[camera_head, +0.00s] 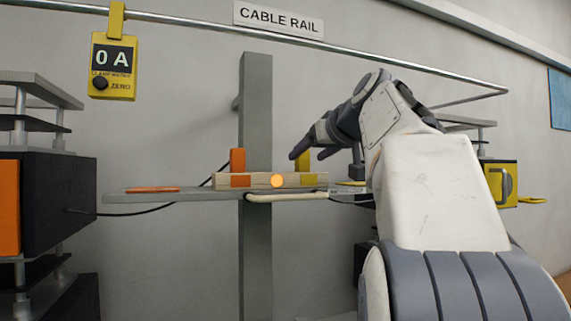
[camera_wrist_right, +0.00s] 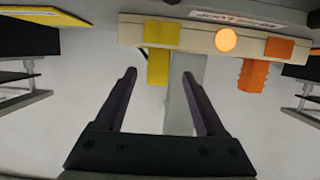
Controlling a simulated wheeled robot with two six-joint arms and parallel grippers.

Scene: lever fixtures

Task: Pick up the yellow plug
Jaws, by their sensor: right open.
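The yellow plug (camera_head: 303,162) stands upright at the right end of a pale bar (camera_head: 262,181), behind a yellow patch on its front. In the right wrist view the yellow plug (camera_wrist_right: 158,68) appears between the fingertips. My right gripper (camera_head: 309,154) is open and empty, coming in from the right at the height of the plug. In the wrist view its two dark fingers (camera_wrist_right: 159,73) are spread to either side of the plug, with gaps; I cannot tell the exact depth. My left gripper is not in view.
An orange plug (camera_head: 237,160) stands at the bar's left end, and a glowing orange lamp (camera_head: 277,181) is between the two. The bar sits on a grey shelf (camera_head: 200,196) by a post (camera_head: 257,90). A yellow meter (camera_head: 113,67) hangs from the rail at upper left.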

